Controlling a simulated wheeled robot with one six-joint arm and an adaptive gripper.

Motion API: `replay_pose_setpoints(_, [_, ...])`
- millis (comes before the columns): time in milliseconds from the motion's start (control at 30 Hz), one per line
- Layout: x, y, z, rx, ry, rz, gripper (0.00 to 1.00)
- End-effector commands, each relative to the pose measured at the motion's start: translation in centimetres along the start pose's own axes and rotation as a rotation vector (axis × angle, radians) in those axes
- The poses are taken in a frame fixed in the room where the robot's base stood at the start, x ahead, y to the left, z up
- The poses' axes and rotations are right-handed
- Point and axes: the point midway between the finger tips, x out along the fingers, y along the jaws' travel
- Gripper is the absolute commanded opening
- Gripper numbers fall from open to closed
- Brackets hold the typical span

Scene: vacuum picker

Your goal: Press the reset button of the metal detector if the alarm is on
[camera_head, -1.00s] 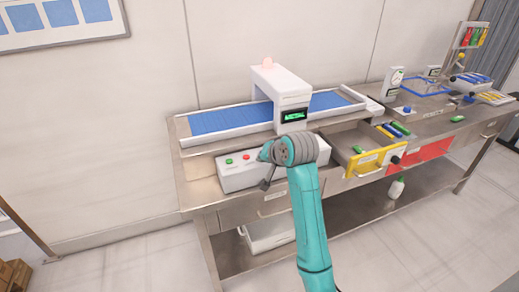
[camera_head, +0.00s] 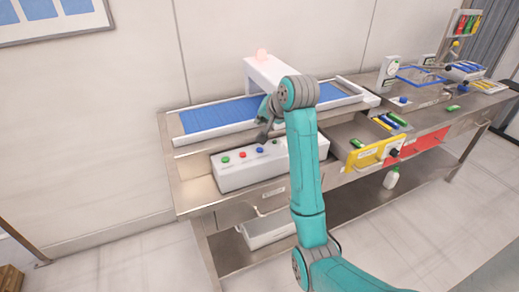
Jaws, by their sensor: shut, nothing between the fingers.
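The metal detector (camera_head: 262,72) is a white arch over a blue conveyor belt (camera_head: 215,118). A pale pink lamp (camera_head: 262,54) sits on its top and looks softly lit. The detector's display is hidden behind my arm. In front stands a white control box (camera_head: 238,178) with a green button (camera_head: 225,160), a red button (camera_head: 243,155) and a blue button (camera_head: 260,149) on its top; the box's right part is partly covered by my arm. My gripper (camera_head: 262,137) is shut and empty, pointing down just above and behind the blue button. I cannot tell whether it touches anything.
An open drawer with a yellow front (camera_head: 364,157) juts out to the right of the control box. A red drawer front (camera_head: 416,143) is beyond it. A white bottle (camera_head: 391,178) stands on the lower shelf. More small items stand on the far right of the bench.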

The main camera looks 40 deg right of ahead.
Motion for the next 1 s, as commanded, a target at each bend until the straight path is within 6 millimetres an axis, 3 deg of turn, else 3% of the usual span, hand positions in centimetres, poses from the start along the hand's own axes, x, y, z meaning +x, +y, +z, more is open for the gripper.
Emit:
replay_pose_setpoints(600, [4.9,3.6,3.6,0.000,-0.001,0.001,0.00])
replay_pose_setpoints(1000, [5.5,4.0,4.0,0.000,0.000,0.000,0.00])
